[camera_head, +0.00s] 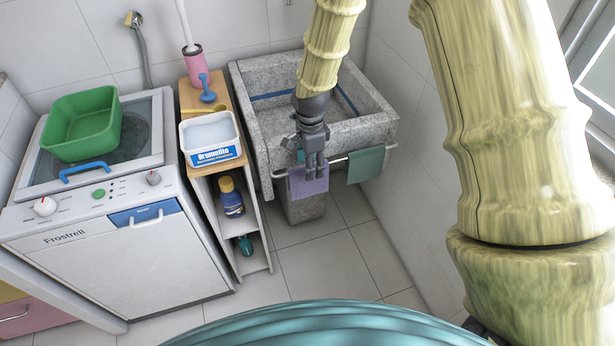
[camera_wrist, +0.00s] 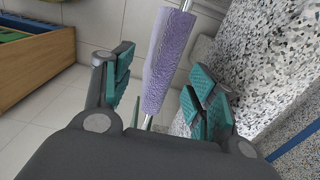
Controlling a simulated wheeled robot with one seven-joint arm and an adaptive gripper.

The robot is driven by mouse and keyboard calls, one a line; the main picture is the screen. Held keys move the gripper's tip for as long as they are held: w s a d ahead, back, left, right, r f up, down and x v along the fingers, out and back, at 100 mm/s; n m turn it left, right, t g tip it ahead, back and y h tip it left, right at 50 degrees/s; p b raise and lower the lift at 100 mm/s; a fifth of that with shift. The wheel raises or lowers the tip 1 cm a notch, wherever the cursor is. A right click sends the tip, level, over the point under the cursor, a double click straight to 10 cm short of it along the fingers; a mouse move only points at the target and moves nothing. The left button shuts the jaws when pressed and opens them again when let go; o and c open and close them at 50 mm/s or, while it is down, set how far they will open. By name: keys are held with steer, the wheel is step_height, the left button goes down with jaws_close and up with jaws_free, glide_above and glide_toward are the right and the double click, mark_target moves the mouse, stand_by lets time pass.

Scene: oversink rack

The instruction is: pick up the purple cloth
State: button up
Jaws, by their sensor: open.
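The purple cloth (camera_head: 308,184) hangs over a metal rail on the front of the stone sink, at the rail's left part. In the wrist view the purple cloth (camera_wrist: 167,60) lies between the two fingers, draped on the rail. My gripper (camera_head: 313,165) is at the cloth, in front of the sink's front wall. In the wrist view my gripper (camera_wrist: 160,95) is open, with a green-padded finger on each side of the cloth. I see a gap between the cloth and each finger. The gripper hides the cloth's upper middle in the head view.
The stone sink (camera_head: 376,132) stands behind the rail (camera_head: 340,158). A green cloth (camera_head: 366,166) hangs farther right on it. A narrow shelf (camera_head: 208,205) with bottles and a white Brumelito box (camera_head: 210,138) stands left, beside the Frostrell washer (camera_head: 115,255). The floor in front is clear.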

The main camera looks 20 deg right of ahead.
steer(key=shift+w+a+f+p, duration=0.1)
steer(key=shift+f+p, duration=0.2)
steer(key=shift+f, duration=0.4)
steer(key=shift+w+a+f+p, duration=0.1)
steer(key=shift+f+p, duration=0.15)
steer(key=shift+f, duration=0.45)
step_height(320, 180, down, 2)
steer(key=shift+f, duration=0.2)
steer(key=shift+s, duration=0.1)
steer(key=c, duration=1.1)
